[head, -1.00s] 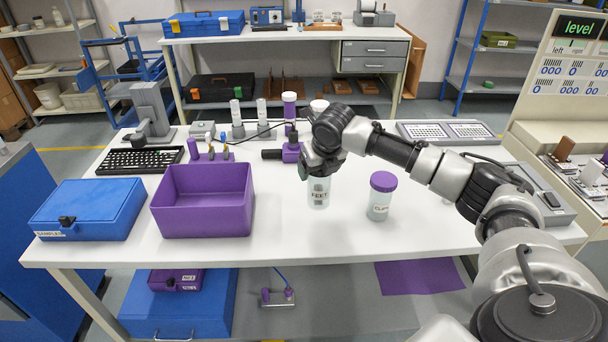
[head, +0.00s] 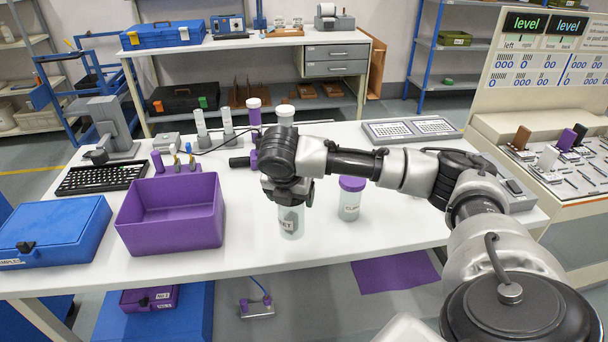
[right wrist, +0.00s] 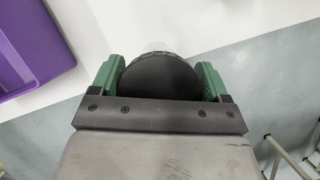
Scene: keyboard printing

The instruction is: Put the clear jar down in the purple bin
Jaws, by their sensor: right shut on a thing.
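My right gripper (head: 288,195) is shut on a clear jar (head: 291,222) with a dark printed label. The jar is upright, to the right of the purple bin (head: 170,230), near the table's front edge. I cannot tell how far it is above the table. In the right wrist view the green fingers of the gripper (right wrist: 160,85) close around a black round lid (right wrist: 160,78); the jar body is mostly hidden below it. The purple bin, open-topped and seemingly empty, shows at upper left there (right wrist: 35,50). My left gripper is not in view.
A second clear jar with a purple lid (head: 350,200) stands right of the held jar. A blue case (head: 55,232) sits left of the bin. Purple and white-topped tubes (head: 228,120) and a black keyboard (head: 100,178) are behind. The table between bin and jar is clear.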

